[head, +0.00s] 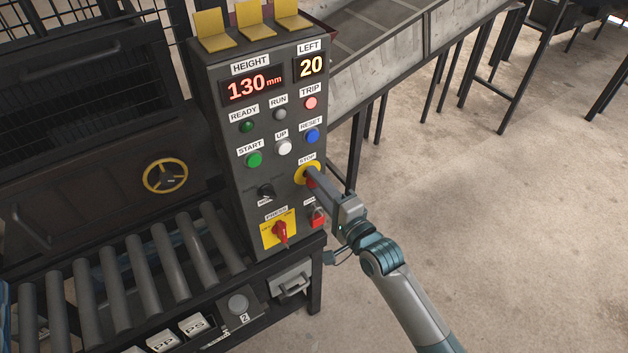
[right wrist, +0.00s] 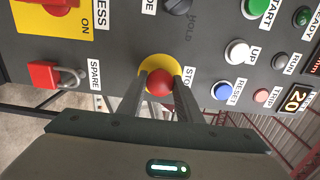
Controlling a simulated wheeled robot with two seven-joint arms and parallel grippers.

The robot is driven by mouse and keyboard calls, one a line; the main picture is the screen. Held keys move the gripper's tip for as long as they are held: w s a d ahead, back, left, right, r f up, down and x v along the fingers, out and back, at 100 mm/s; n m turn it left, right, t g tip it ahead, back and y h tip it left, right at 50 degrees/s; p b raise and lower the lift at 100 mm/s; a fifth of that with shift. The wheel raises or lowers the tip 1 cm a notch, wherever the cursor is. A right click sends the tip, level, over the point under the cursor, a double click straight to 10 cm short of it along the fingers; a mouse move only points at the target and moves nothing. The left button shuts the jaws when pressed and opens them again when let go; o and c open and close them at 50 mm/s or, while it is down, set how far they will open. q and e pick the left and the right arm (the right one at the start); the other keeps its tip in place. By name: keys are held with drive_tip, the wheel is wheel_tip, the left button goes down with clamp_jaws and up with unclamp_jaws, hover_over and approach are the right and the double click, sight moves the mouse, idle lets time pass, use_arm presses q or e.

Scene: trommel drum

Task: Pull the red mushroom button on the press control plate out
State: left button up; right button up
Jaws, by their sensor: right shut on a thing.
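The red mushroom button (right wrist: 160,83) sits on a round yellow backing (right wrist: 148,64) beside the STOP label. In the right wrist view, the two fingers of my right gripper (right wrist: 159,88) lie on either side of the button and are shut on it. In the head view, the right gripper (head: 311,180) reaches in from the lower right to the yellow backing (head: 299,174) and hides most of the button. The grey press control plate (head: 225,130) stands upright. Its displays read 130 mm and 20. My left gripper is in neither view.
Close by are the blue RESET button (head: 312,136), the white UP button (head: 284,147), a black knob (head: 266,192), a red padlock (head: 318,215) at SPARE and a red rotary switch (head: 281,231) on yellow. A roller conveyor (head: 134,262) lies left. Open floor (head: 480,200) lies right.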

drive_tip(key=shift+s+d+f, duration=0.2)
drive_tip(key=shift+s+f, duration=0.05)
drive_tip(key=shift+s, duration=0.1)
drive_tip(key=o, duration=2.2)
drive_tip(key=shift+s+d+r, duration=0.1)
drive_tip(key=shift+d+r, duration=0.05)
drive_tip(key=shift+r, duration=0.05)
drive_tip(key=shift+c, duration=0.2)
drive_tip(key=p+v, duration=0.3)
drive_tip(key=v, duration=0.4)
drive_tip(key=shift+s+d, duration=0.2)
drive_tip(key=shift+s, duration=0.1)
